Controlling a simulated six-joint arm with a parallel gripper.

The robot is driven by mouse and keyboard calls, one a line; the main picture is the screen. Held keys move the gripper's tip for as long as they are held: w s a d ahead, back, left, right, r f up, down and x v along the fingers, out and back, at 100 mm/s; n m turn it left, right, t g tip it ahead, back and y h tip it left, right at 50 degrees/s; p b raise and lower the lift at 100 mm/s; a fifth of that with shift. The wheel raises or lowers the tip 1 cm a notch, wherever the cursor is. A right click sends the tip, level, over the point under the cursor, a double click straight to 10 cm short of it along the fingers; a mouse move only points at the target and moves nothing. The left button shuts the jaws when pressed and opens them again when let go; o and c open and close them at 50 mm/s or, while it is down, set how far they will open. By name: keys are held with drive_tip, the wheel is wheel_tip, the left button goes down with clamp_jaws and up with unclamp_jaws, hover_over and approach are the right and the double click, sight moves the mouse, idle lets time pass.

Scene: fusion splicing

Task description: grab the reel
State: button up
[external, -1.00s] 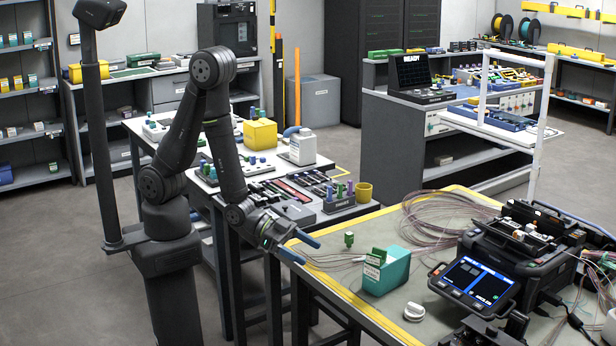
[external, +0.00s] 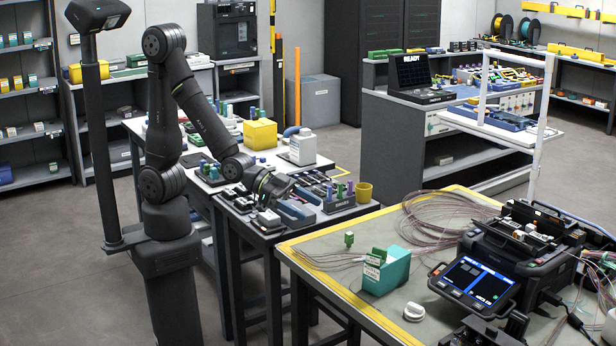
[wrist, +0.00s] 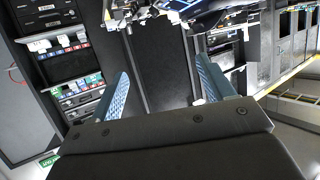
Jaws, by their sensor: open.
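My gripper (external: 297,212) is over the dark front part of the tool table. Its blue fingers are apart with nothing seen between them; the wrist view also shows my gripper (wrist: 162,70) open. A small white round piece (external: 414,311), which looks like a reel, lies on the grey work mat (external: 385,325) at the front. It is well to the right of my gripper and apart from it. I cannot tell which the task means. I make out no reel in the wrist view.
A teal box (external: 388,272), a small green piece (external: 349,239), a loose fibre coil (external: 445,212) and a black splicer with a lit screen (external: 474,283) are on the mat.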

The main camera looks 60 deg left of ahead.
drive_tip(key=w+d+f+m+g+y, duration=0.1)
drive_tip(key=w+d+g+y, duration=0.1)
drive_tip(key=w+d, duration=0.5)
drive_tip(key=w+d+m+g+y, duration=0.1)
drive_tip(key=w+d+y, duration=0.1)
drive_tip(key=d, duration=0.9)
drive_tip(key=m+g+y, duration=0.2)
drive_tip(key=g+y, duration=0.2)
drive_tip(key=y, duration=0.2)
hover_over(415, 306)
drive_tip(key=f, duration=1.5)
drive_tip(key=shift+s+a+f, duration=0.15)
drive_tip(key=shift+a+f, duration=0.15)
drive_tip(key=shift+f, duration=0.1)
drive_tip(key=shift+w+d+f, duration=0.1)
drive_tip(key=shift+d+f, duration=0.05)
drive_tip(key=shift+f, duration=1.3)
drive_tip(key=shift+w+d+f, duration=0.1)
drive_tip(key=shift+f, duration=1.3)
drive_tip(key=c, duration=1.1)
drive_tip(key=shift+o, duration=0.2)
drive_tip(key=shift+r, duration=0.1)
